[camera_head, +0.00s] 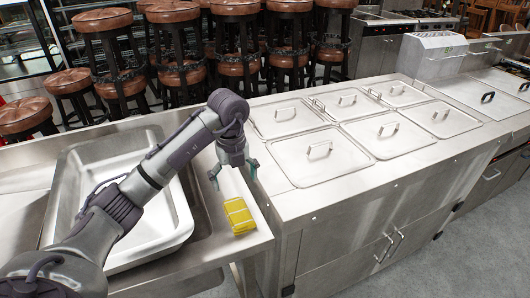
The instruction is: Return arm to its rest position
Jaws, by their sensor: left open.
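My left arm reaches in from the lower left, and its gripper (233,175) hangs over the right side of the sink counter. The gripper is open, its two fingers apart with nothing between them. A yellow block-like object (239,216) lies on the counter just below and in front of the gripper, apart from the fingers. My right gripper is not in view.
A large metal basin (176,229) sits in the sink counter under my left arm. To the right stands a steel counter (349,178) with several lidded wells. Stacked stools (182,75) stand behind. Grey floor is clear at the lower right.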

